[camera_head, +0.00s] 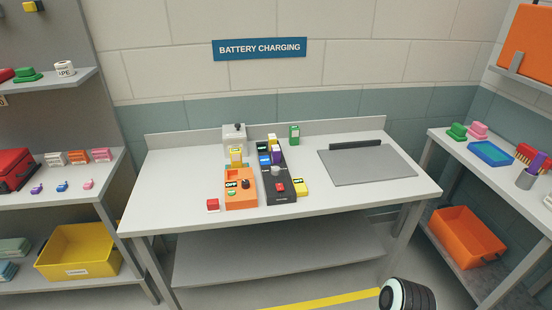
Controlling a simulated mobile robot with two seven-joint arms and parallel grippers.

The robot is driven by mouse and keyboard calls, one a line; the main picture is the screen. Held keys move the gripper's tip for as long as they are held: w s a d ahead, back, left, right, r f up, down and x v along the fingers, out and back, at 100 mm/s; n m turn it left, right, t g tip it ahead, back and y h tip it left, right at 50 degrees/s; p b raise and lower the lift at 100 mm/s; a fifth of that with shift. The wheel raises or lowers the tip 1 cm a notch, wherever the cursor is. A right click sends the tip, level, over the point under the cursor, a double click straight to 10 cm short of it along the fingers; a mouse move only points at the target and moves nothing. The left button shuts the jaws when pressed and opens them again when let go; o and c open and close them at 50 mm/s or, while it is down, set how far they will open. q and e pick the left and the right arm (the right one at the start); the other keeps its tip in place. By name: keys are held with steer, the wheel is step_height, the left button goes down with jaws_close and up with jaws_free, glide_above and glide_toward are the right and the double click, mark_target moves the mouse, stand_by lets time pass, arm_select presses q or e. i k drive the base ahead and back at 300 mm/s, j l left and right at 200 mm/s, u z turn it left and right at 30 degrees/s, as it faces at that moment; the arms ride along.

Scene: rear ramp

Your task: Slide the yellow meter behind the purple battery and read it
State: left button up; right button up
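A yellow block with a dark face, which looks like the yellow meter (299,187), lies on the bench at the front right of the black charger (282,196). Its reading is too small to make out. The purple battery (277,157) stands in the right column of the black charger, among blue, green and yellow blocks. The meter is in front and to the right of the battery, apart from it.
An orange box marked OFF (240,200) stands left of the charger, with a red block (212,204) beside it. A green block (294,134) stands behind, to the right. A grey mat (367,165) covers the bench's right; bare bench (335,192) lies in front.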

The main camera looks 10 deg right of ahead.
mark_target(300, 187)
steer(key=l+u, duration=0.2)
steer(key=u, duration=0.7)
steer(key=l+u, duration=0.35)
steer(key=l, duration=0.15)
steer(key=l+u, duration=0.3)
steer(key=l, duration=0.25)
steer(key=k, duration=0.05)
